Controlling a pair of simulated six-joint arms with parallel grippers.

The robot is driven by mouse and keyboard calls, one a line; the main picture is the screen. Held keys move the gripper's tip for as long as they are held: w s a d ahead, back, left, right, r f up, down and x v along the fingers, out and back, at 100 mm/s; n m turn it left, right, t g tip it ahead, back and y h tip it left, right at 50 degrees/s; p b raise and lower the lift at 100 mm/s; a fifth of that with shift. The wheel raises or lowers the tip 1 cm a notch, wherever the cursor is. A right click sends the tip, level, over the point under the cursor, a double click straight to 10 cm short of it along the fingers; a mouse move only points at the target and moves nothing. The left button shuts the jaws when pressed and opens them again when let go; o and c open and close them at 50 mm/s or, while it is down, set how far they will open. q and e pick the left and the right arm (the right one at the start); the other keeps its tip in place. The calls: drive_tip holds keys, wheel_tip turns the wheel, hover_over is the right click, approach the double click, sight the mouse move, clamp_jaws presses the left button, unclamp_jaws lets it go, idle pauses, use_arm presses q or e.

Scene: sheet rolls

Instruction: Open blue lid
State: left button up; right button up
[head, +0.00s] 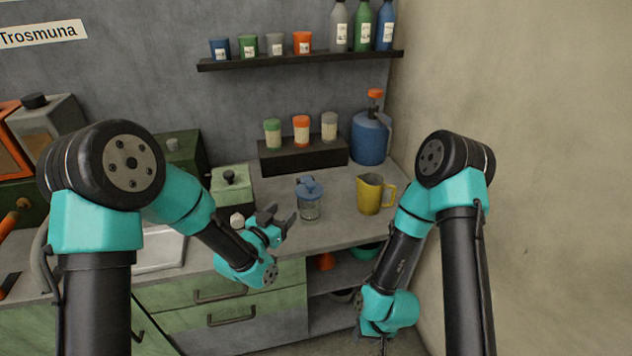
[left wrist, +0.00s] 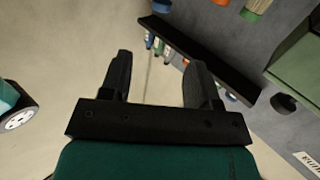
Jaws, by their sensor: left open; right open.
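A clear jar (head: 309,209) with a blue lid (head: 310,187) stands upright on the grey counter, with the lid on top. My left gripper (head: 281,219) is open and empty, just left of the jar and apart from it. In the left wrist view my left gripper (left wrist: 155,75) shows two spread fingers with nothing between them. My right gripper (head: 383,345) hangs low in front of the counter at the bottom of the head view. Its fingers are mostly hidden, and no held thing shows there.
A yellow pitcher (head: 370,194) stands right of the jar. A blue jug (head: 371,137) with an orange top is behind it. A dark riser (head: 303,155) holds several small jars. A green canister (head: 232,187) stands to the left.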

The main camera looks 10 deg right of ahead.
sight(309, 184)
use_arm(q)
drive_tip(key=x, duration=1.7)
drive_tip(key=shift+w+d+f, duration=0.1)
drive_tip(key=shift+w, duration=0.05)
drive_tip(key=shift+c, duration=0.4)
clamp_jaws()
